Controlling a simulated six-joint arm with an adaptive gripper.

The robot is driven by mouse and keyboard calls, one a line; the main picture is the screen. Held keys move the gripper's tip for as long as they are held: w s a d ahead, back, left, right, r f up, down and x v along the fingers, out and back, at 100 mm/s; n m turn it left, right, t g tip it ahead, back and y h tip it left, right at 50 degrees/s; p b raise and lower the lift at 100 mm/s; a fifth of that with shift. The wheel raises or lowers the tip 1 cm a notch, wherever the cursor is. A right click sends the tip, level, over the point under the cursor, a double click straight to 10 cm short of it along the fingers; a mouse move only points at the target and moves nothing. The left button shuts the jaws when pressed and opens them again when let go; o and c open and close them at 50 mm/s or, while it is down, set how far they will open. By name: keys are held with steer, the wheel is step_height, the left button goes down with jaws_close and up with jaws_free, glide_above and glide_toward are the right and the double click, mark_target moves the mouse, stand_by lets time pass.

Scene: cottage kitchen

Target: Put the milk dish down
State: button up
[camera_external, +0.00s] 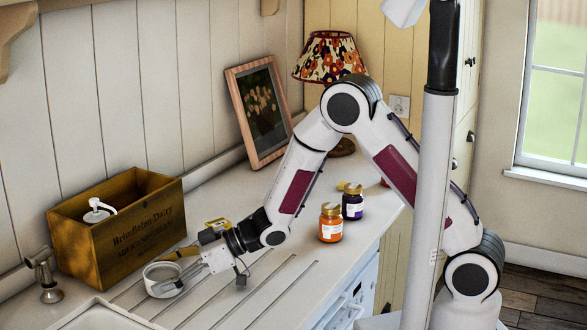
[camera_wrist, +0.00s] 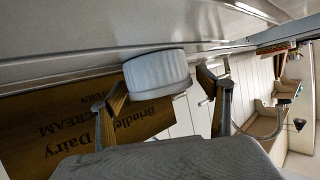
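The milk dish (camera_external: 160,275) is a small, round, pale dish. It stands upright on the counter in front of the wooden crate, at the lower left of the outside view. In the wrist view, which is upside down, the white dish (camera_wrist: 157,73) lies between the fingertips of my gripper (camera_wrist: 163,86). The left finger is close against its side; whether they touch I cannot tell. A gap shows between the dish and the right finger. My gripper (camera_external: 178,270) is low over the counter, its fingers apart around the dish.
The wooden dairy crate (camera_external: 125,245) with a white pump bottle (camera_external: 98,211) stands just behind. A tap (camera_external: 45,275) and sink edge are at the left. An orange jar (camera_external: 331,224) and a purple jar (camera_external: 353,204) stand right. The grooved counter in front is clear.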

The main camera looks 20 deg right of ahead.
steer(key=shift+r, duration=0.2)
steer(key=shift+d+r, duration=0.1)
steer(key=shift+d, duration=0.15)
steer(key=shift+v, duration=5.7)
